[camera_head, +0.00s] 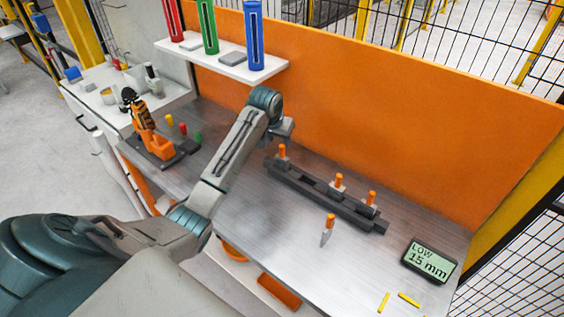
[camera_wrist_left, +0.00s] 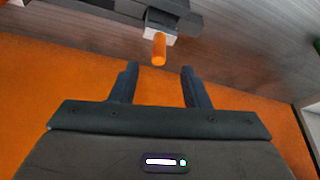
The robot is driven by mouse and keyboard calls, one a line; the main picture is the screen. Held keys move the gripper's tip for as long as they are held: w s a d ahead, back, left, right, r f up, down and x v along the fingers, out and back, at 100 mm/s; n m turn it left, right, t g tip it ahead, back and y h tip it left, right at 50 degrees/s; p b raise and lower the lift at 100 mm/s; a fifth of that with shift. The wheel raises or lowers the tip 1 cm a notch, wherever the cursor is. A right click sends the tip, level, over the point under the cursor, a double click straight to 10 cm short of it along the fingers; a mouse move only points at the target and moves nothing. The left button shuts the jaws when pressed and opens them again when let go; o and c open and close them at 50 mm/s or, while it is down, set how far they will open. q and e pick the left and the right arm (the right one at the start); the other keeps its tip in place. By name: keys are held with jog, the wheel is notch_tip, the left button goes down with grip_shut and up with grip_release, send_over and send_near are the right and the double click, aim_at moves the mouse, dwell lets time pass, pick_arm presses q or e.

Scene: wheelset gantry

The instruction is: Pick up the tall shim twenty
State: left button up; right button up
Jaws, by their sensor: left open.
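A dark rack (camera_head: 318,190) on the steel bench holds shims with orange knobs: a left one (camera_head: 282,152), a middle one (camera_head: 338,181) and a right one (camera_head: 371,198). No "twenty" label is readable, so I cannot tell which is the tall shim twenty. My left gripper (camera_head: 287,130) hovers above the rack's left end; its fingers are small and partly hidden here. In the left wrist view the left gripper (camera_wrist_left: 157,75) is open and empty. An orange knob on a pale block (camera_wrist_left: 159,48) shows just beyond the gap between the fingertips, apart from them. My right gripper is not in view.
Another orange-knobbed piece (camera_head: 329,226) stands on the bench in front of the rack. A display (camera_head: 430,260) reads "LOW 15 mm". Yellow strips (camera_head: 408,299) lie near the front. An orange panel (camera_head: 400,110) closes off the back; a shelf (camera_head: 225,62) with coloured tubes is at upper left.

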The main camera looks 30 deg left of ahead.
aim_at(282, 146)
pick_arm(q)
jog(key=shift+x, duration=0.95)
jog(key=p+x, duration=0.3)
jog(key=x, duration=0.1)
jog(key=shift+w+f, duration=0.1)
jog(key=shift+w, duration=0.15)
jog(key=shift+w+f, duration=0.15)
jog(key=shift+f, duration=0.4)
jog(key=shift+r, duration=0.1)
grip_shut()
